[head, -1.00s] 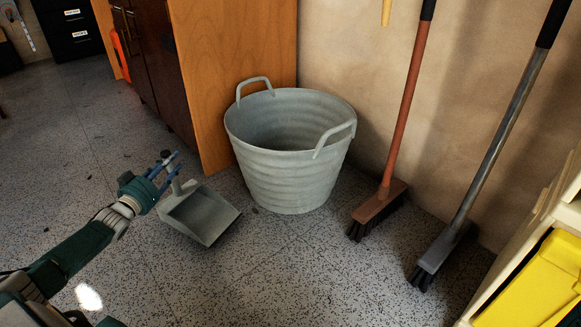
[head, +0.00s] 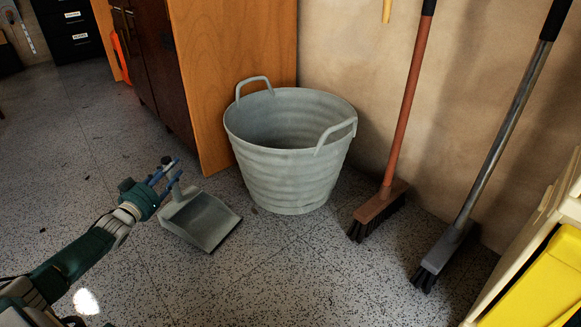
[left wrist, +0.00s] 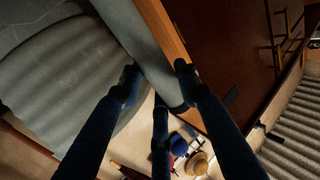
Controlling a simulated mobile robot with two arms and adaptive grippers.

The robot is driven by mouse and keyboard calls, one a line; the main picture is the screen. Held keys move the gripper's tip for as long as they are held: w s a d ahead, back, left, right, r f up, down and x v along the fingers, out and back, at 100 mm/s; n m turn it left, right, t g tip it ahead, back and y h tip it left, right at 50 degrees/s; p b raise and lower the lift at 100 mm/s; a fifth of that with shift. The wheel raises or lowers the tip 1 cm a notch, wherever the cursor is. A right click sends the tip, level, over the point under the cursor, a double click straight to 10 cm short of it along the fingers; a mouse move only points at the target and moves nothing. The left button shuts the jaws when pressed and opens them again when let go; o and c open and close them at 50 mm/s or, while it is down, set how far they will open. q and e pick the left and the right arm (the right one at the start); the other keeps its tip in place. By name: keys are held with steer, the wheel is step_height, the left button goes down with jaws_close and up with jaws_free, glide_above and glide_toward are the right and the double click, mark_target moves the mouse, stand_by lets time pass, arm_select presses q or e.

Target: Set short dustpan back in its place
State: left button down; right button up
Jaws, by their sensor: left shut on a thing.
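The short dustpan (head: 208,222) is grey with a dark front lip. In the head view it is at or just above the floor, left of the bucket; I cannot tell if it touches the floor. My left gripper (head: 171,173) is shut on its handle, with the pan toward the right of the fingers. In the left wrist view my left gripper (left wrist: 158,84) has its fingers on both sides of the grey dustpan handle (left wrist: 140,45). The fingers hide part of the handle. My right gripper is not in view.
A grey ribbed bucket (head: 290,170) stands close right of the dustpan. A wooden cabinet (head: 235,80) is behind. A red-handled broom (head: 402,110) and a grey-handled broom (head: 500,130) lean on the wall. A yellow bin (head: 540,285) is lower right. The front floor is clear.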

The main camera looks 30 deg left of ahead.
arm_select(q)
steer(key=shift+f, duration=0.2)
steer(key=c, duration=1.2)
jaws_free()
steer(key=o, duration=0.4)
steer(key=shift+f, duration=0.1)
steer(key=shift+c, duration=0.2)
steer(key=s+d, duration=0.2)
steer(key=s, duration=0.9)
steer(key=shift+s+d, duration=0.15)
steer(key=shift+s, duration=0.25)
